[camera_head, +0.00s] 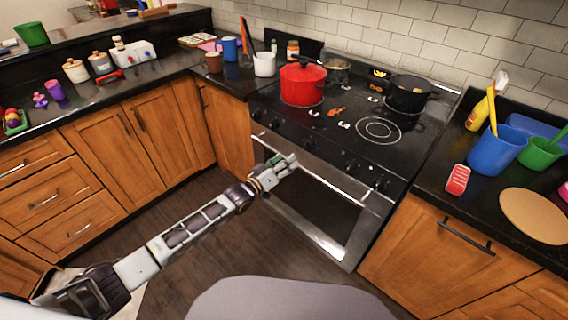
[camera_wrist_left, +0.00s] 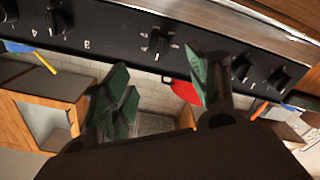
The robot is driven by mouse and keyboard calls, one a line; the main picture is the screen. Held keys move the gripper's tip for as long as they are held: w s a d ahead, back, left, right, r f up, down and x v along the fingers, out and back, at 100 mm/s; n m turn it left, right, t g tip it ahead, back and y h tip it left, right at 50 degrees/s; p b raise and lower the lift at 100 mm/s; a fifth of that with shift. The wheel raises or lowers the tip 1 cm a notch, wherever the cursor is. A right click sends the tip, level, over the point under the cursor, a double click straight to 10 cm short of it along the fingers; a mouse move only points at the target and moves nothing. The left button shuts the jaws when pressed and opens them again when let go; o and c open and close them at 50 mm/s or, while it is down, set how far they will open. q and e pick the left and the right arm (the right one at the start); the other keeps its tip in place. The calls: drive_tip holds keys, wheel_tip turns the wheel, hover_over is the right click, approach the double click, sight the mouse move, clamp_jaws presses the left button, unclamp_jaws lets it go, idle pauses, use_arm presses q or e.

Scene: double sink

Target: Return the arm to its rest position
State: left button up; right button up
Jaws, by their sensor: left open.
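My left arm reaches in from the lower left of the head view. Its gripper (camera_head: 284,163) is in front of the stove's control panel, near the oven door handle. In the left wrist view the two green-padded fingers of my left gripper (camera_wrist_left: 160,95) are apart, with nothing held between them. The stove's knobs (camera_wrist_left: 158,42) show just beyond the fingertips. I cannot tell whether the gripper touches the stove front. My right gripper is in neither view.
The stove (camera_head: 345,130) carries a red pot (camera_head: 303,84) and a black pot (camera_head: 408,93). Wooden cabinets stand on both sides. A blue container (camera_head: 495,152) and a round board (camera_head: 535,215) are on the right counter. The floor (camera_head: 200,245) before the stove is clear.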

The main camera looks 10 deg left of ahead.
use_arm(q)
drive_tip(key=shift+s, duration=0.15)
drive_tip(key=shift+a, duration=0.1)
idle(0.4)
